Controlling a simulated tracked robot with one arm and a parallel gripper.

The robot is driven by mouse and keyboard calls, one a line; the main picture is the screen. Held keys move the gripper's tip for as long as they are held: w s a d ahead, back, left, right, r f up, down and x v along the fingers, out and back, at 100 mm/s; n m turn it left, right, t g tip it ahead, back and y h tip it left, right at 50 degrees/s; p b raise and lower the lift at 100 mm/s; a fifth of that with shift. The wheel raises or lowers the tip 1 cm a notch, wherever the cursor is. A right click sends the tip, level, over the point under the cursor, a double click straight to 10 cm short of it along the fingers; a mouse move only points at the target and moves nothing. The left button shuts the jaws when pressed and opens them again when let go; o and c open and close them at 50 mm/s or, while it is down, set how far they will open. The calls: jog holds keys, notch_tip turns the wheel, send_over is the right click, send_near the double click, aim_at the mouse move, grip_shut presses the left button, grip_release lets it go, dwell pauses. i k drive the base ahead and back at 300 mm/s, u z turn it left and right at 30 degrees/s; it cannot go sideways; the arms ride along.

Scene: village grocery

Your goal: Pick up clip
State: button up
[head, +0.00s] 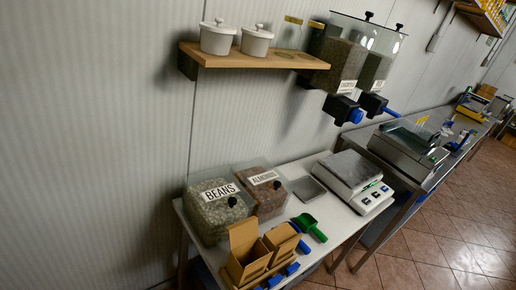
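Several small blue pieces (292,268) show along the right side of the open cardboard boxes at the table's front edge. They may be clips, but they are too small to tell. One more blue piece (303,247) sits just behind them, near a green scoop (310,227). My gripper is not in view, and nothing is seen being held.
The white table (327,223) bears a beans bin (217,207), an almonds bin (264,191), cardboard boxes (246,256) and a scale (349,172). A wooden shelf (235,58) with white pots and dispensers (340,62) overhang it. Tiled floor (430,250) is clear at right.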

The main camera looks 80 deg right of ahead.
aim_at(293, 269)
jog(key=u, duration=0.2)
jog(key=i, duration=0.25)
jog(key=z, duration=2.55)
jog(key=k, duration=0.55)
jog(key=z, duration=0.15)
jog(key=i, duration=0.6)
jog(key=u, duration=0.15)
